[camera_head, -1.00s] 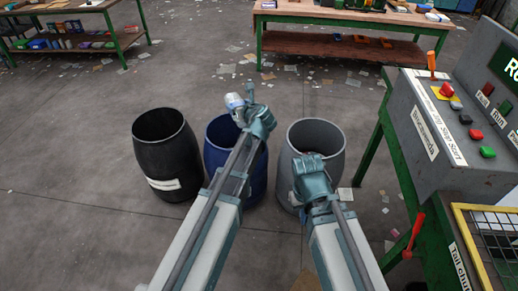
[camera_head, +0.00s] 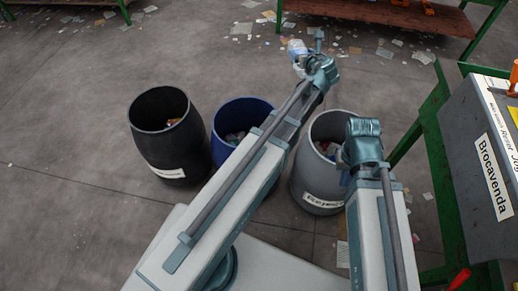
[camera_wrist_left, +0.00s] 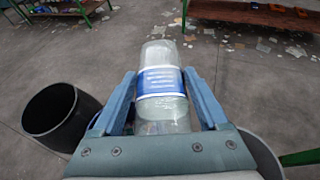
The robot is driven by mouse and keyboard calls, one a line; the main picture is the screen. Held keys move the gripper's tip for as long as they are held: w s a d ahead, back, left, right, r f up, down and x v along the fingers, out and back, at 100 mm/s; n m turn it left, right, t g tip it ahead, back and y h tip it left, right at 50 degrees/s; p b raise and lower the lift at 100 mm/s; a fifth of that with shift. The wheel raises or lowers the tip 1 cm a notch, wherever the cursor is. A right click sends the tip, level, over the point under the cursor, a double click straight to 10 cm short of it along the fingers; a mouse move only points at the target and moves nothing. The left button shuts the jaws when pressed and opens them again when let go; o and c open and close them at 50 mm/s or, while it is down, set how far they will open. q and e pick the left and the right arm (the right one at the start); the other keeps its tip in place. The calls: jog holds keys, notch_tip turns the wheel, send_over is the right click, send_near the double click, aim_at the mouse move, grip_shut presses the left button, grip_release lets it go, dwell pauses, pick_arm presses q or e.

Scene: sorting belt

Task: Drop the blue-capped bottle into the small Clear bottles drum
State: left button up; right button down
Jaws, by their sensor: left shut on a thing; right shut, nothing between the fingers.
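A clear bottle with a blue and white label (camera_head: 297,49) is held in my left gripper (camera_head: 310,58), up beyond the drums' far rims in the head view. In the left wrist view the bottle (camera_wrist_left: 161,85) lies between both fingers of my left gripper (camera_wrist_left: 160,90); I cannot make out its cap. A black drum (camera_head: 170,150), a blue drum (camera_head: 222,150) and a grey drum (camera_head: 316,180) stand in a row. My right gripper (camera_head: 362,130) is shut and empty, over the grey drum's right side.
Litter shows inside the drums. A green-framed table with a grey control box (camera_head: 490,165) stands at the right. A bench with a brown lower shelf (camera_head: 375,12) is at the back. Scattered paper lies on the floor; the floor left of the drums is clear.

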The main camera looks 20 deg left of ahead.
pick_arm(q)
jog(key=s+a+f+n+g+y+b, duration=0.1)
jog(key=s+a+f+b, duration=0.1)
jog(key=a+f+b, duration=0.5)
jog(key=s+a+f+n+g+y+b, duration=0.1)
jog(key=a+f+b, duration=0.5)
jog(key=f+b, duration=0.7)
jog(key=s+a+f+n+g+y+b, duration=0.2)
jog(key=s+a+f+n+b, duration=0.1)
jog(key=a+f+b, duration=0.4)
notch_tip(320, 180, down, 4)
jog(key=s+b, duration=0.1)
jog(key=b, duration=0.2)
jog(key=shift+a, duration=0.35)
jog(key=shift+f, duration=0.1)
notch_tip(320, 180, down, 6)
jog(key=b, duration=0.6)
jog(key=o, duration=1.2)
